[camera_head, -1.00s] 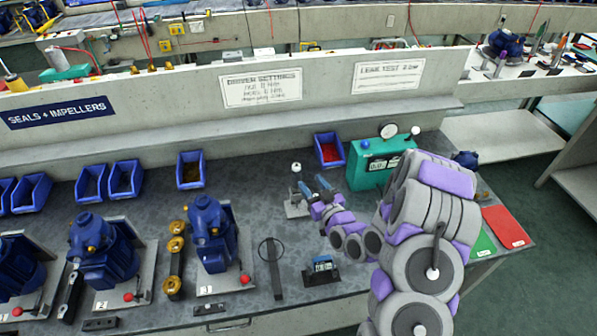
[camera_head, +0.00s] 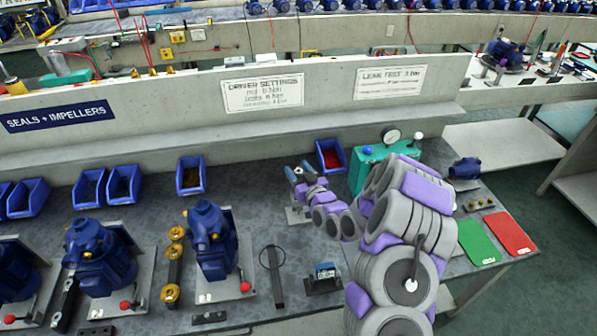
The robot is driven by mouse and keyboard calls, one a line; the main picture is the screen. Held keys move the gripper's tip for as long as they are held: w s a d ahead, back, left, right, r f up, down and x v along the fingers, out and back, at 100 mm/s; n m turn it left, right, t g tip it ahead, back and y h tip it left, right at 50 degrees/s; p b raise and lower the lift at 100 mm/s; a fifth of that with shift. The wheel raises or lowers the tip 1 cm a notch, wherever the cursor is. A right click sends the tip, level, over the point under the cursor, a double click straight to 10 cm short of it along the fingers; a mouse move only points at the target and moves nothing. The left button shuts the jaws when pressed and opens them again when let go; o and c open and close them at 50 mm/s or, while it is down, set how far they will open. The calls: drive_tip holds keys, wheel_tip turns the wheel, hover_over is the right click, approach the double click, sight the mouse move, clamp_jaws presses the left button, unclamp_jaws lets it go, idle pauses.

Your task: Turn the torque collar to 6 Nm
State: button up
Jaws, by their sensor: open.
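A small upright tool stand (camera_head: 296,216) is on the dark bench below the settings sign. In the earlier picture it holds a slim upright driver with a pale top. My gripper (camera_head: 298,172) is open, with its two blue-grey fingertips at the height of the driver's upper part. The gripper and wrist hide most of the driver and its collar. I cannot tell whether the fingers are around the collar or touching it. The collar's setting is not readable. A small black device with a blue display (camera_head: 325,272) lies nearer, its reading too small to tell.
A driver settings sign (camera_head: 263,93) hangs on the low wall. A red-parts bin (camera_head: 331,156) and a teal gauge box (camera_head: 363,170) stand close by. Blue pumps (camera_head: 210,240) stand on plates at left. Green (camera_head: 478,242) and red mats (camera_head: 511,233) lie at right.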

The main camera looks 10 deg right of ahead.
drive_tip(key=c, duration=1)
drive_tip(key=shift+o, duration=0.2)
drive_tip(key=shift+d+y, duration=0.1)
drive_tip(key=shift+y, duration=0.2)
drive_tip(key=n+g+y+p, duration=0.1)
drive_tip(key=y, duration=0.1)
drive_tip(key=n+g+y+p, duration=0.1)
drive_tip(key=n+y+p, duration=0.1)
drive_tip(key=shift+r+n+y, duration=0.2)
drive_tip(key=shift+n+y, duration=0.1)
drive_tip(key=n+g+y+p, duration=0.3)
drive_tip(key=g+y+p, duration=0.1)
drive_tip(key=shift+f+n, duration=0.1)
drive_tip(key=shift+n, duration=0.2)
drive_tip(key=shift+f+n+g+y+b, duration=0.15)
drive_tip(key=shift+n+g+y, duration=0.55)
drive_tip(key=shift+g, duration=0.25)
drive_tip(key=shift+f+n+g+y+b, duration=0.1)
drive_tip(key=shift+n+g+y+b, duration=0.05)
drive_tip(key=shift+n+g+y, duration=0.65)
drive_tip(key=shift+g, duration=0.45)
drive_tip(key=shift+r+n+g+y+b, duration=0.15)
drive_tip(key=shift+n+g+y+b, duration=0.15)
drive_tip(key=shift+n+g+b, duration=0.75)
